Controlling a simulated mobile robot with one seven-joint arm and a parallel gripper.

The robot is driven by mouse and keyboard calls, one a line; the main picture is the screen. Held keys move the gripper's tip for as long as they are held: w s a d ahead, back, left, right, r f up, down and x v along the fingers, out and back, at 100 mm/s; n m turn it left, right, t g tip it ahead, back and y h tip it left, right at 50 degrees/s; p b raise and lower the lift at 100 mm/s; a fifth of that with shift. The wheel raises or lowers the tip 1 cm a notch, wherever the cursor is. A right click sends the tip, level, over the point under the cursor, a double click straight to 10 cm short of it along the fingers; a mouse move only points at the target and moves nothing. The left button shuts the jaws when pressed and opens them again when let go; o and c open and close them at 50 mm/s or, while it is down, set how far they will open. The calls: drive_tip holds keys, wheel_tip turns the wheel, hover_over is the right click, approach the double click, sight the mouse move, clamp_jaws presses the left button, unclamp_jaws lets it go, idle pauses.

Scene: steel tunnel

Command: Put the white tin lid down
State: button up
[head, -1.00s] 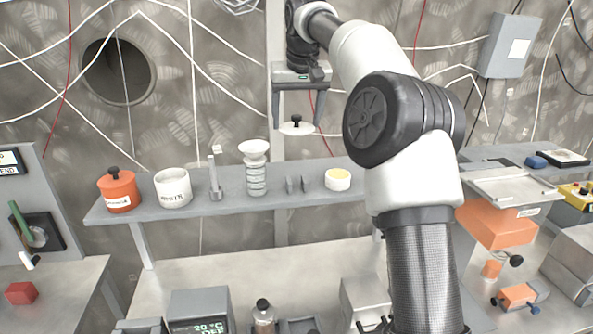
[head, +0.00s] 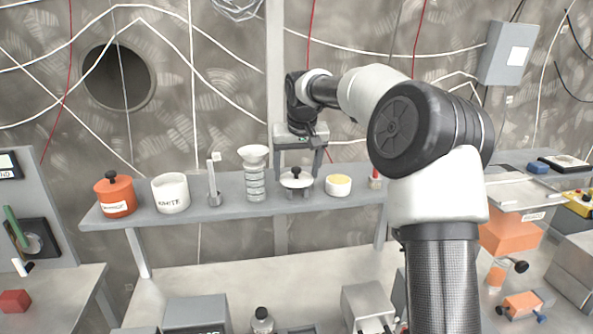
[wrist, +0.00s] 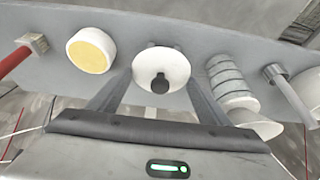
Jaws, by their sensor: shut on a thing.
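The white tin lid (head: 296,180), a shallow white disc with a black knob, is between the fingers of my gripper (head: 298,173), which is shut on it. It is roughly level, knob up, right over a small grey two-post stand (head: 298,192) on the shelf. I cannot tell whether it touches the stand. The open white tin (head: 171,194), labelled WHITE, stands on the shelf to the left.
On the grey shelf (head: 235,205) stand an orange lidded tin (head: 115,196), an upright grey tool (head: 213,186), a stacked clear column with a white funnel (head: 254,172), a white pot with yellow top (head: 338,185) and a small red-topped item (head: 375,180). The column and pot flank my gripper closely.

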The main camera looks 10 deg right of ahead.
drive_tip(key=shift+f+b, duration=0.3)
drive_tip(key=shift+f, duration=0.15)
drive_tip(key=o, duration=1)
drive_tip(key=v, duration=1.2)
drive_tip(key=shift+r+p, duration=0.35)
drive_tip(key=shift+r, duration=0.1)
